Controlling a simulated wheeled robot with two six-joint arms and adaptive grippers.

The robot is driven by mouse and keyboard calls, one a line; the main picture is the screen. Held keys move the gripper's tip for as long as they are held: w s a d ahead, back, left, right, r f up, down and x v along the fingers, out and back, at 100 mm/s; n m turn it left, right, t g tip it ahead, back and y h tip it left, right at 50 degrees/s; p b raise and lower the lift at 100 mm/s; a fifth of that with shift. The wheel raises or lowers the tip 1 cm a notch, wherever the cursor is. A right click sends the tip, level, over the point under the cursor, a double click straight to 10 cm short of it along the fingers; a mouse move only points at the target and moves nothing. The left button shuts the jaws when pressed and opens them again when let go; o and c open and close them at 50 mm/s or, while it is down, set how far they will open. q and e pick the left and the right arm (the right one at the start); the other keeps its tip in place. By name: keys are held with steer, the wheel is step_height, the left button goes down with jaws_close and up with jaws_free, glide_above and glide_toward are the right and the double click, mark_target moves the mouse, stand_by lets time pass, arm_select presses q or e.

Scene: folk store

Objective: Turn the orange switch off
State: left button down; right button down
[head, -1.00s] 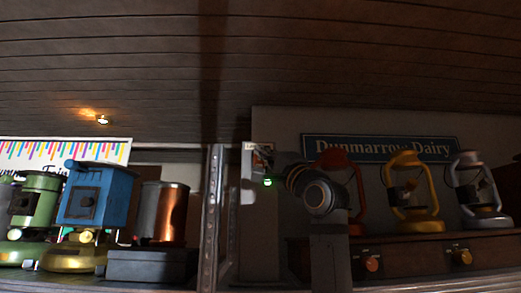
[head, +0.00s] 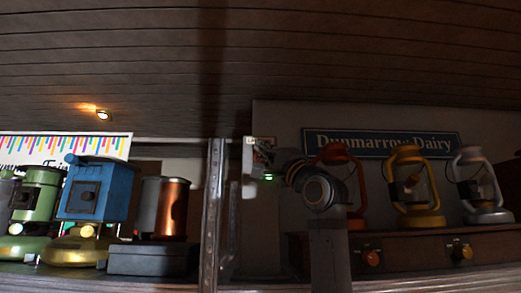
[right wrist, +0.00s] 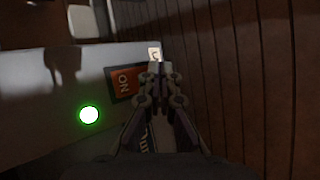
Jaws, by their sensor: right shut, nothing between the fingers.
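The orange switch (right wrist: 124,83) shows in the right wrist view as a small orange rocker marked ON, set in a dark frame on a pale plate. A round green light (right wrist: 89,115) glows on the plate beside it. In the head view the pale switch box (head: 248,160) is on the wall right of the metal post, with the green glow (head: 268,178) at its lower edge. My right gripper (right wrist: 158,70) is shut and empty, its tips at the right side of the switch; contact cannot be told. It partly hides the box in the head view. My left gripper is out of view.
Several lanterns, including a yellow one (head: 410,190), stand on a wooden ledge at right, under the Dunmarrow Dairy sign (head: 380,143). A metal post (head: 211,215) stands left of the box.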

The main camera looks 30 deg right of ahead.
steer(key=shift+w+d, duration=0.1)
steer(key=shift+w, duration=0.05)
stand_by(0.4)
steer(key=shift+w+d, duration=0.15)
steer(key=shift+w, duration=0.05)
steer(key=shift+w+d+r+p, duration=0.1)
steer(key=shift+w+d+p, duration=0.1)
steer(key=shift+w+p, duration=0.15)
stand_by(0.8)
steer(key=shift+s+a+b, duration=0.5)
steer(key=shift+s+b, duration=0.05)
steer(key=shift+s, duration=0.2)
